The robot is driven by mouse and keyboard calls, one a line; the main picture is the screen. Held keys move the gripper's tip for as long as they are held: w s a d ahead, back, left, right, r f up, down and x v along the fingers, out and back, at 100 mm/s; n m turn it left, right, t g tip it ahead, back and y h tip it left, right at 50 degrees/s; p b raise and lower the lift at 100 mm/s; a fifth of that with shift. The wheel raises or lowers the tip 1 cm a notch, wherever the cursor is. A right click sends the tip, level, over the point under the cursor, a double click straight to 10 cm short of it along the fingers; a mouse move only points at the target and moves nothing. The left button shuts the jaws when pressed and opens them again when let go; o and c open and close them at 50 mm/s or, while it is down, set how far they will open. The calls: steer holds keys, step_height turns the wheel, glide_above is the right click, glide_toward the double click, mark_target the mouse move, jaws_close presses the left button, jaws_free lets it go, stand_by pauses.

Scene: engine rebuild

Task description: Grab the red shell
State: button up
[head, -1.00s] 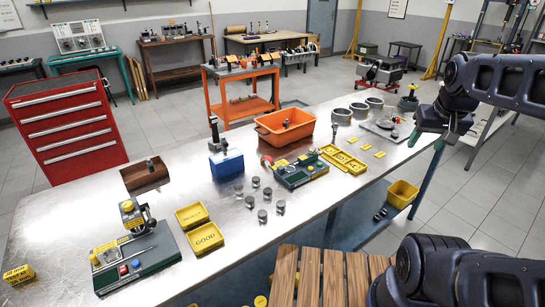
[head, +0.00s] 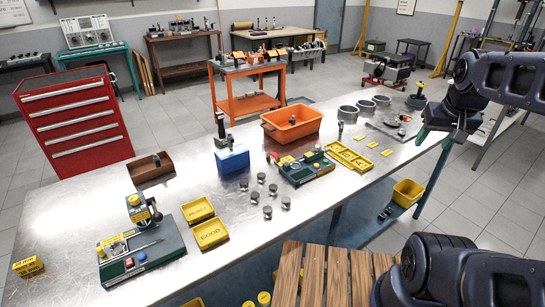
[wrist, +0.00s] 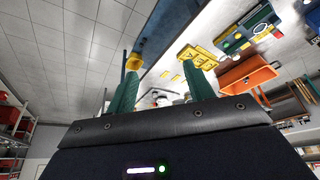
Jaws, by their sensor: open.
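A small red piece (head: 273,157), which may be the red shell, shows at the left end of the green fixture (head: 306,171) on the steel table in the head view. It is partly hidden and too small to tell its shape. In the wrist view I cannot make it out. My gripper (wrist: 160,82) shows two green fingers spread apart with nothing between them. The dark end of my arm is above the table's far right end in the head view, well away from the red piece.
An orange bin (head: 271,126), a blue box (head: 232,161), yellow trays (head: 210,234) and several small metal cylinders (head: 268,211) crowd the steel table (head: 300,235). A red tool chest (head: 72,122) and an orange cart (head: 228,104) stand behind. Bare tabletop lies toward the front.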

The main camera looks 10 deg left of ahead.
steer(key=shift+c, duration=0.2)
steer(key=shift+c, duration=0.7)
